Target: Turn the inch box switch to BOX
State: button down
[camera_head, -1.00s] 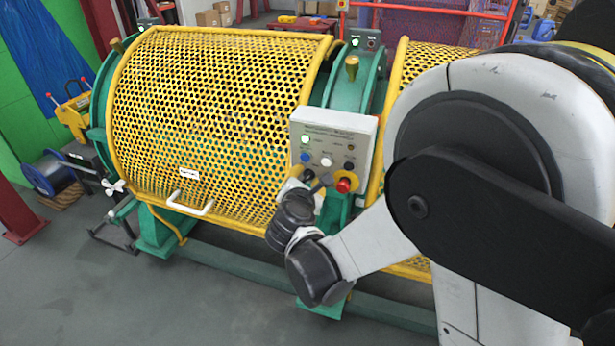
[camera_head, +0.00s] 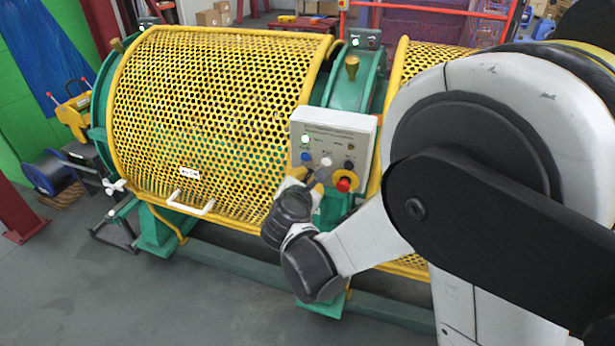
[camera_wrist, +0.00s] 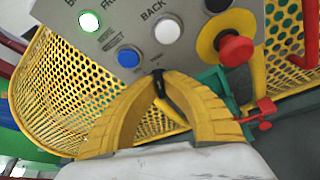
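The grey control box (camera_head: 335,138) is on the front of the machine. In the wrist view its panel (camera_wrist: 150,57) shows a lit white-green lamp, a blue button, a white button and a red mushroom button on a yellow ring. The inch box switch (camera_wrist: 158,82) appears as a small dark knob at the panel's lower edge, mostly hidden by the fingers. My gripper (camera_wrist: 160,74) has yellow fingers whose tips come together on this dark knob. The switch's pointing direction cannot be read. In the head view my gripper (camera_head: 306,181) is at the box's lower left.
The red mushroom button (camera_head: 344,185) is close to the right of my gripper. The yellow perforated guard (camera_head: 210,110) with its white handle (camera_head: 190,205) is to the left. A red valve-like part (camera_wrist: 264,112) is low on the right. Open floor is at the lower left.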

jog(key=n+h, duration=0.1)
jog(key=n, duration=0.1)
jog(key=n+g+h, duration=0.1)
jog(key=n, duration=0.1)
jog(key=shift+w+a+h, duration=0.1)
jog(key=shift+a+h, duration=0.05)
jog(key=shift+h, duration=0.15)
jog(key=n+h+b, duration=0.1)
jog(key=n+h, duration=0.1)
jog(key=n, duration=0.1)
jog(key=shift+g, duration=0.3)
jog(key=shift+h, duration=0.3)
jog(key=c, duration=1.5)
grip_release()
jog(key=shift+w, duration=0.15)
